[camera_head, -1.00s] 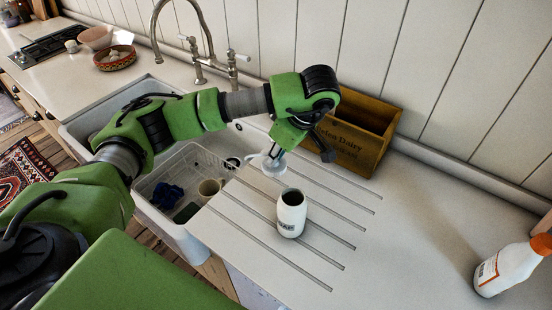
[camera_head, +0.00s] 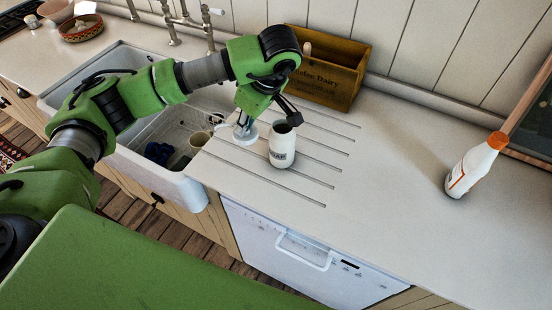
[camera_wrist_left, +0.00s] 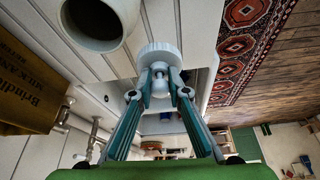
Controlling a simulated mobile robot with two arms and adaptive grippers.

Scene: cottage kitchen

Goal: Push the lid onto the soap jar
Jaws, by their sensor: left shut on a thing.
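My left gripper (camera_head: 247,121) is shut on the lid's stem. In the left wrist view the lid's disc (camera_wrist_left: 158,52) sits beyond the fingertips (camera_wrist_left: 160,84), and the jar (camera_wrist_left: 94,22) is beside it at the upper left, its mouth uncovered. My right gripper is not in view.
A wooden crate (camera_head: 330,75) stands behind the jar by the wall. The sink (camera_head: 120,60), with a mug (camera_head: 199,141) and blue cloth, lies to the left. A white bottle with an orange cap (camera_head: 472,168) stands at the right. The counter between is clear.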

